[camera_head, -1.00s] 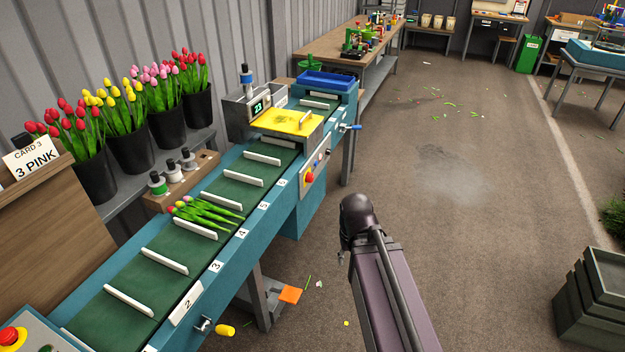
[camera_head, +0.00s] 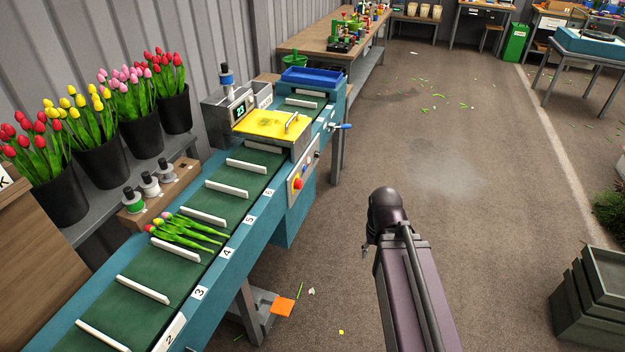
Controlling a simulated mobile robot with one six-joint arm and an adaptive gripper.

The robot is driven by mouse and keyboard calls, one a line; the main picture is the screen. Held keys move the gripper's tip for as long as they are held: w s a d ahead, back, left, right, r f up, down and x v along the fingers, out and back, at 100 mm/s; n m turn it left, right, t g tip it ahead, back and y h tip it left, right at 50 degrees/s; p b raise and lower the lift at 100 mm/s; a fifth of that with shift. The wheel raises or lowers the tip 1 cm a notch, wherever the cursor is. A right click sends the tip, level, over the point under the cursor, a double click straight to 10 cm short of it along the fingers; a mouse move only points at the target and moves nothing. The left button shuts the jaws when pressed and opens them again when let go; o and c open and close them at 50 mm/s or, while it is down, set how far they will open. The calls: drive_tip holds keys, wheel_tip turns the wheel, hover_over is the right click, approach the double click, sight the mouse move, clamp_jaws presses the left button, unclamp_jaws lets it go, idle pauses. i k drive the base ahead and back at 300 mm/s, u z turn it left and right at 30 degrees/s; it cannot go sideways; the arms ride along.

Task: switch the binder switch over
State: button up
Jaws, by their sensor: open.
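The binder (camera_head: 270,123) is the machine with a yellow cover over the green conveyor. Its light control panel (camera_head: 305,172) faces the aisle on the belt's right side. The panel carries a red button (camera_head: 297,184) and several small controls above it. The binder switch is too small to tell apart there, and I cannot read its position. My arm stands in the aisle to the right of the panel, clear of it. My gripper does not show; only arm links are visible.
A tulip bunch (camera_head: 182,231) lies on the belt (camera_head: 226,211) near label 4. A blue-handled lever (camera_head: 342,126) sticks out beyond the panel. An orange pedal (camera_head: 283,307) is low beside the conveyor. Grey crates (camera_head: 590,300) stand at right. The aisle floor between is open.

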sight(299, 182)
drive_tip(key=i, duration=0.95)
drive_tip(key=u, duration=0.5)
